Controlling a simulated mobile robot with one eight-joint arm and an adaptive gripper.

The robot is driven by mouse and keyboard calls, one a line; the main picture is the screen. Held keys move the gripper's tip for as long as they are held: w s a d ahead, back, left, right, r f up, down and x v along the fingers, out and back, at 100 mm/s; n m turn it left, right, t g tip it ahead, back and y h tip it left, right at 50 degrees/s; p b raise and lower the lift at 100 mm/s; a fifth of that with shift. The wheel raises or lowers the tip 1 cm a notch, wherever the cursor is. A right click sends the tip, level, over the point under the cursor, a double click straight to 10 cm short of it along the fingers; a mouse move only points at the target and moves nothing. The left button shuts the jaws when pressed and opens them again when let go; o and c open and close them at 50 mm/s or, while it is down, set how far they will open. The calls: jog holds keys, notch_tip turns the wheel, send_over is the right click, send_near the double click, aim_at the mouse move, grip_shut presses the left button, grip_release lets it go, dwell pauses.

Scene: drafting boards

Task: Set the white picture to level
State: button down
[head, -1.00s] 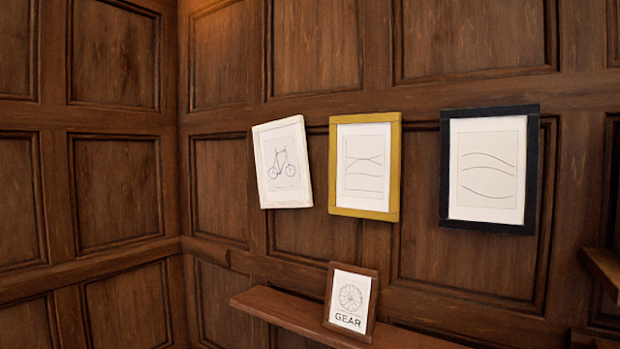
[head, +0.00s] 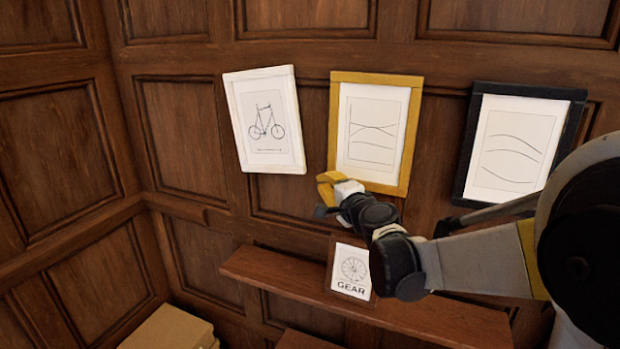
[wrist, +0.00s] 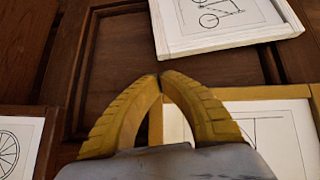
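The white picture (head: 264,145), a white frame around a bicycle drawing, hangs on the panelled wall at the left of a row. It is tilted, its top leaning left compared with the yellow picture beside it. In the wrist view its lower part (wrist: 222,38) shows at the top right, its bottom edge rising to the right more steeply than the yellow frame's top edge. My gripper (head: 322,190) is below and to the right of the white picture, near the yellow frame's lower left corner, apart from the white picture. In the wrist view its yellow fingertips (wrist: 159,79) meet with nothing between them.
The yellow picture (head: 395,177) hangs just right of the white one, with a dark-framed picture (head: 517,147) further right. Below is a wooden shelf (head: 262,272) bearing a small GEAR picture (head: 352,271). Boxes (head: 168,330) stand low at left. The wall left of the white picture is clear.

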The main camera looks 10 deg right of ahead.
jog(key=w+a, duration=0.1)
jog(key=w, duration=0.6)
jog(key=shift+a+f, duration=0.15)
jog(key=shift+f, duration=0.25)
jog(key=shift+w+a+f+b, duration=0.8)
jog(key=shift+w+a+f, duration=0.2)
jog(key=shift+a, duration=0.25)
jog(key=shift+r, duration=0.1)
jog(key=shift+s, duration=0.1)
